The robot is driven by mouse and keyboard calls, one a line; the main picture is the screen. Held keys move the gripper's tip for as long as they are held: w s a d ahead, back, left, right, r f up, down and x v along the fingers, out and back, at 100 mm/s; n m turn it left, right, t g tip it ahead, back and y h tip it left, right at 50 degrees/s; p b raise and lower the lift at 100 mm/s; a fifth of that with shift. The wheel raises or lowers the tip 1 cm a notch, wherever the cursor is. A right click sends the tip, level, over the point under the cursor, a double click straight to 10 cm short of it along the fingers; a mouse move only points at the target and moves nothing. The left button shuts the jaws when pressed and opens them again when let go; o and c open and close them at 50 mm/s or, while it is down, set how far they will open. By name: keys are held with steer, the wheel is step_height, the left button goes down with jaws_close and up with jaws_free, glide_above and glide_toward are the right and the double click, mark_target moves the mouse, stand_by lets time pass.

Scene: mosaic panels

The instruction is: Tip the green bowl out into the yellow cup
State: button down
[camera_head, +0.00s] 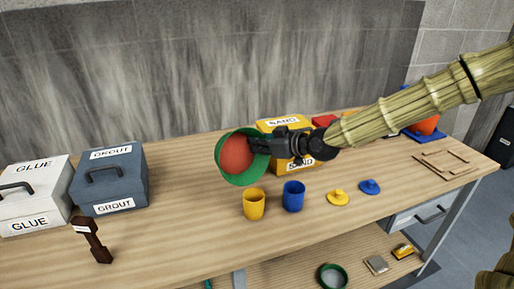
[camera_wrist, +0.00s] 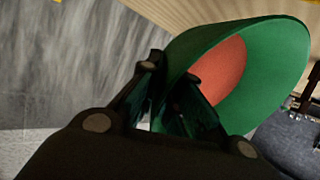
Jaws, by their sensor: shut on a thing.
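The green bowl (camera_head: 222,171) is held by my gripper (camera_head: 254,146) above the table, tilted with its open side facing the head camera. A reddish-orange filling shows inside it. In the wrist view my gripper (camera_wrist: 178,100) is shut on the rim of the green bowl (camera_wrist: 270,38), and the reddish inside shows too. The yellow cup (camera_head: 254,205) stands upright on the table, below and a little right of the bowl, apart from it. My gripper hides part of the bowl's right side.
A blue cup (camera_head: 293,196) stands right of the yellow cup. A yellow lid (camera_head: 338,198) and a blue lid (camera_head: 370,187) lie farther right. A yellow sand box (camera_head: 306,167) stands behind. Grout (camera_head: 117,184) and glue (camera_head: 33,200) boxes and a brown tool (camera_head: 92,240) are left.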

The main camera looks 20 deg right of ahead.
mark_target(265, 158)
steer(key=shift+s+d+f+n+t+y+b, duration=0.15)
steer(key=shift+s+t+y+b, duration=0.45)
steer(key=shift+b, duration=1.35)
steer(key=shift+s+d+r+n+t+y+b, duration=0.1)
steer(key=shift+s+d+n+t+y+b, duration=0.2)
steer(key=shift+s+t+b, duration=1.15)
steer(key=shift+w+d+f+n+t+y+b, duration=0.15)
steer(key=shift+t+y+b, duration=0.25)
steer(key=shift+b, duration=2.1)
steer(key=shift+s+d+r+n+t+y+b, duration=0.15)
steer(key=shift+s+t+y+b, duration=0.2)
steer(key=shift+b, duration=0.75)
steer(key=shift+s+d+n+t+y+b, duration=0.2)
steer(key=shift+s+y+b, duration=0.2)
steer(key=shift+b, duration=0.7)
steer(key=shift+s+r+t+b, duration=0.2)
steer(key=shift+s+t+b, duration=0.15)
steer(key=shift+b, duration=0.35)
steer(key=shift+r+p, duration=0.1)
steer(key=shift+p, duration=0.2)
